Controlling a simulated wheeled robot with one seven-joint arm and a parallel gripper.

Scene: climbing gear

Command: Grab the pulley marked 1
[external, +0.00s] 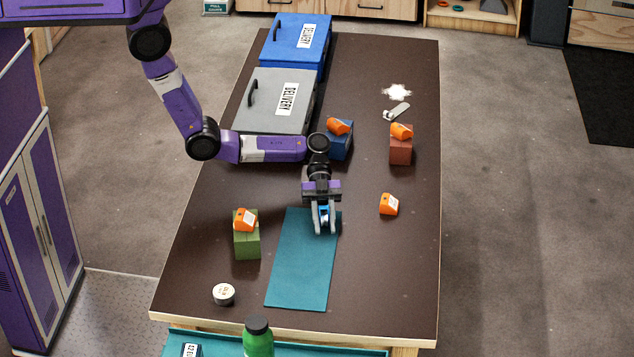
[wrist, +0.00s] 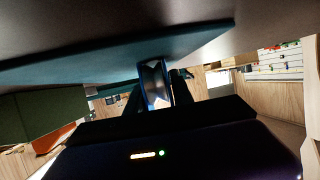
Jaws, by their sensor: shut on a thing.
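My gripper (external: 324,222) points down at the far end of the teal mat (external: 300,275), its jaws shut on a small blue pulley (external: 324,213). In the wrist view the pulley (wrist: 154,84) shows as a blue and silver grooved wheel between the dark fingers, close to the mat (wrist: 115,58). I cannot tell whether it touches the mat. No number on it is readable. The fingers hide part of it.
Orange pieces with pale labels sit on a green block (external: 247,246), a blue block (external: 342,143) and a red block (external: 400,152); another orange piece (external: 388,204) lies right. Grey (external: 268,103) and blue (external: 292,45) delivery boxes stand behind. A white round tub (external: 223,294) is front left.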

